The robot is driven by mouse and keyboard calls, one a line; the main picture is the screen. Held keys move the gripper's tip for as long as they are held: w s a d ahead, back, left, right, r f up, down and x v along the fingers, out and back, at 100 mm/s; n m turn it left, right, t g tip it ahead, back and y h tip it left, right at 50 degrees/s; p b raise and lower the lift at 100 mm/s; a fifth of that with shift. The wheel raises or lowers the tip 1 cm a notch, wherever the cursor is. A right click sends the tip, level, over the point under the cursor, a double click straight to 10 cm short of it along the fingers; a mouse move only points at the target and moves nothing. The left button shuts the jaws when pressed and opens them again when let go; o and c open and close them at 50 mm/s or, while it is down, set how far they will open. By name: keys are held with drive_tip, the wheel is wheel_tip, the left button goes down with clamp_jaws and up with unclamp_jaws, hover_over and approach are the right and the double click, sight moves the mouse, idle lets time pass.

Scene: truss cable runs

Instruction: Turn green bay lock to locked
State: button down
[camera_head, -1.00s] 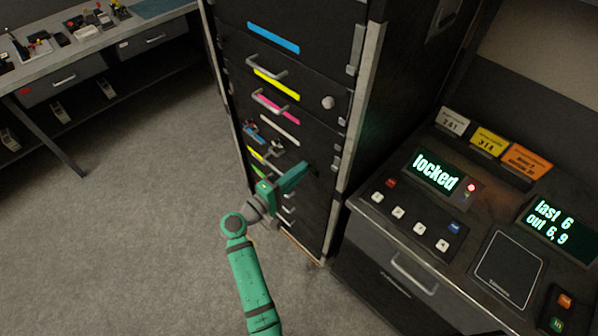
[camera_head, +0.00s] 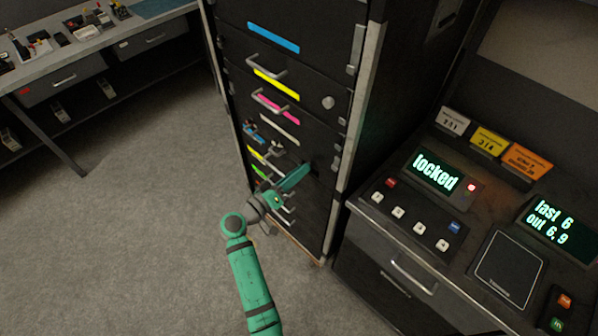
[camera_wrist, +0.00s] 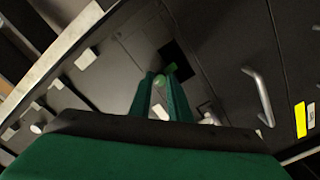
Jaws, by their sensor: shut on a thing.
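The dark rack (camera_head: 365,110) holds stacked bays with coloured strips. A green strip (camera_head: 259,172) shows low on the rack, partly beside my arm. My green gripper (camera_head: 304,170) reaches to the rack's lower front, near its right side. In the wrist view my fingers (camera_wrist: 160,82) are closed around a small rounded lock knob (camera_wrist: 160,80), tinted green. A short green mark (camera_wrist: 171,67) shows just beyond the fingertips. The fingers hide most of the knob, so I cannot read its angle.
A console (camera_head: 360,222) at the right has a display (camera_head: 436,171) reading "locked" and a lit red lamp (camera_head: 471,187). Bay handles (camera_head: 266,66) stick out of the rack front. A workbench (camera_head: 100,50) stands at the upper left. The floor at left is clear.

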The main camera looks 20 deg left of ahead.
drive_tip(key=shift+m, duration=0.3)
drive_tip(key=c, duration=1.7)
unclamp_jaws()
drive_tip(key=shift+o, duration=0.2)
drive_tip(key=shift+s, duration=0.1)
drive_tip(key=v, duration=1)
drive_tip(key=shift+s, duration=0.2)
drive_tip(key=shift+a, duration=0.1)
